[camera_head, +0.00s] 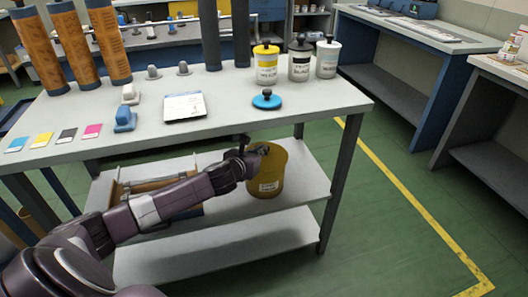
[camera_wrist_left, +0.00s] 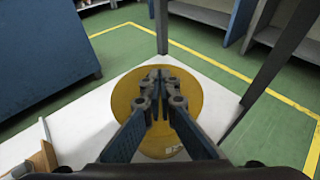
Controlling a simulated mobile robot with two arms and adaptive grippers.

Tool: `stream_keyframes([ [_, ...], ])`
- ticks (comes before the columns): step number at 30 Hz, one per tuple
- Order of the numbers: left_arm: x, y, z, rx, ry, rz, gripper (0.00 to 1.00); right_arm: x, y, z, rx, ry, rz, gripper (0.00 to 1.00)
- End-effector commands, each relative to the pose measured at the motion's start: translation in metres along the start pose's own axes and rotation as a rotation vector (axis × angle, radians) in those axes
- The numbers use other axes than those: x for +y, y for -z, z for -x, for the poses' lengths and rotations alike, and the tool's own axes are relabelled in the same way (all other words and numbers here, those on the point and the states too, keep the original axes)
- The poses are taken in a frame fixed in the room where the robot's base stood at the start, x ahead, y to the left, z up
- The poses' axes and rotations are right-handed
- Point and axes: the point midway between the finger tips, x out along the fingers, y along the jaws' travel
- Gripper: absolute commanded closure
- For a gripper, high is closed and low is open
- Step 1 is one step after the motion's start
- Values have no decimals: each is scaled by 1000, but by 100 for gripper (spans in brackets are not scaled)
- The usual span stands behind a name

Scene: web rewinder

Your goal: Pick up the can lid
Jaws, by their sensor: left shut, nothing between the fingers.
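A round blue lid (camera_head: 266,100) with a dark knob lies on the table top, near its front edge. A large yellow can (camera_head: 266,178) stands upright on the shelf below. My left gripper (camera_head: 262,150) is shut and empty at the top of this yellow can, below the table top and the blue lid. In the left wrist view the closed fingers (camera_wrist_left: 160,76) lie in front of the round yellow can (camera_wrist_left: 192,92) and hide its middle. I cannot tell whether they touch it. My right gripper is not in view.
A yellow can (camera_head: 266,66), a dark-lidded can (camera_head: 300,64) and a white can (camera_head: 327,60) stand behind the blue lid. A paper pad (camera_head: 184,106) lies left of it. The table's front edge (camera_head: 230,132) overhangs the shelf (camera_head: 305,192). A table leg (camera_head: 340,185) stands at right.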

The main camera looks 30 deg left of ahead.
Motion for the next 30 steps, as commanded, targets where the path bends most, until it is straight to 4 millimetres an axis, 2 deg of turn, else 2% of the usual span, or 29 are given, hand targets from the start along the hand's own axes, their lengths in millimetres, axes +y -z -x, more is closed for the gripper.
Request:
stream_keyframes([
  [4, 0, -9, -23, -3, 0, 3, 100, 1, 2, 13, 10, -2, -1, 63],
  [10, 0, 3, -23, 2, 0, 1, 100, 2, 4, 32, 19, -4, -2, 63],
  [27, 0, 14, -23, 9, -1, -1, 100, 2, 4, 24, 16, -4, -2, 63],
  [30, 0, 17, -16, 13, -1, 0, 100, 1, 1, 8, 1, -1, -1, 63],
])
